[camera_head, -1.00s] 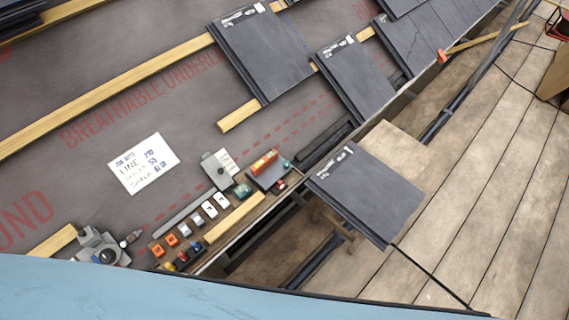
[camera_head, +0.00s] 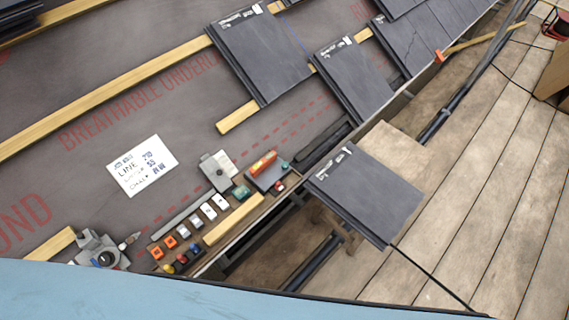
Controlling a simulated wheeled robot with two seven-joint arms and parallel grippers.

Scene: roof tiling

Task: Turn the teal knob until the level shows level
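A small teal knob (camera_head: 284,163) sits at the right end of a dark grey block (camera_head: 268,178) near the roof edge. A red-orange level (camera_head: 262,162) lies tilted in the picture on that block. Its bubble is too small to read. A larger teal-green piece (camera_head: 242,192) sits just left of the block, and I cannot tell what it is. Neither of my grippers is in view, and nothing touches the knob or the level.
A strip of orange and white switches (camera_head: 196,222) and small coloured knobs (camera_head: 181,258) runs left of the block. A grey device (camera_head: 100,250), a written card (camera_head: 142,166), slates (camera_head: 258,55) and battens (camera_head: 237,116) lie around. A loose slate (camera_head: 366,193) overhangs the plank deck (camera_head: 480,200).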

